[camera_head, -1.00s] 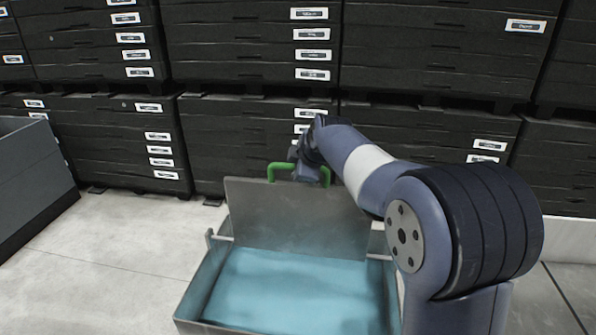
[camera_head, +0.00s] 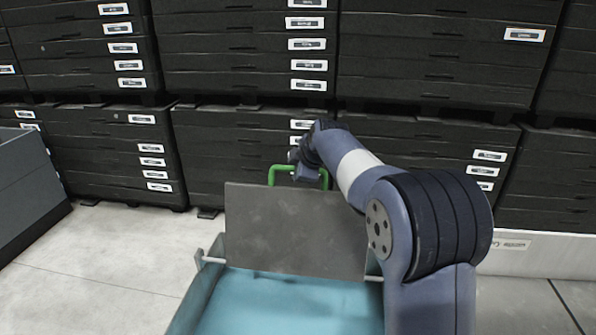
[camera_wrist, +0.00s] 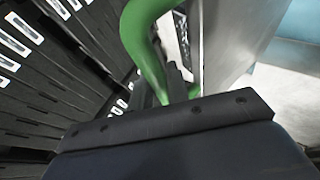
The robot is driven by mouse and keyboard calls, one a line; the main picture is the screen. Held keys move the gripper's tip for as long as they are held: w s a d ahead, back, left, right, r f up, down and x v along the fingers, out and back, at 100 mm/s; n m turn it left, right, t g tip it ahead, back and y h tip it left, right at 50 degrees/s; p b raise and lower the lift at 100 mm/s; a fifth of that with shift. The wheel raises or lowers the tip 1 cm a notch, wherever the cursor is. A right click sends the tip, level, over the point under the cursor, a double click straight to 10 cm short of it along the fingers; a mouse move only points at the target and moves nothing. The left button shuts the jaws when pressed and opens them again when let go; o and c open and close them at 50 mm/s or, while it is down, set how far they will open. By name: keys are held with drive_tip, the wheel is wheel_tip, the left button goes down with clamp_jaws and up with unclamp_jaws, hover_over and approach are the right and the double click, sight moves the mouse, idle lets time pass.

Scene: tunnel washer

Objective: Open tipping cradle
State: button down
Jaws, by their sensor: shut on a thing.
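The tipping cradle (camera_head: 203,290) is a grey open-topped box with a light blue inside, low in the head view. Its grey flat panel (camera_head: 295,228) stands nearly upright on a rod across the box. A green handle (camera_head: 280,169) rises from the panel's top edge. My gripper (camera_head: 302,167) is at the right part of this handle, shut on it. In the wrist view the green handle (camera_wrist: 150,45) runs down to my gripper (camera_wrist: 178,88); the fingertips are partly hidden. The near end of the box is cut off by the frame.
Stacked black crates (camera_head: 240,50) with white labels stand behind the panel. A grey bin (camera_head: 25,185) is at the left edge. Pale floor (camera_head: 110,260) is clear between that bin and the cradle.

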drive_tip(key=shift+w, duration=0.1)
idle(0.3)
drive_tip(key=c, duration=1.6)
unclamp_jaws()
drive_tip(key=shift+c, duration=0.2)
drive_tip(key=b+v, duration=0.2)
drive_tip(key=v, duration=0.8)
drive_tip(key=shift+r, duration=0.3)
drive_tip(key=shift+d, duration=0.1)
drive_tip(key=p+x, duration=0.2)
drive_tip(key=x, duration=0.8)
drive_tip(key=shift+f, duration=0.4)
drive_tip(key=shift+r, duration=0.1)
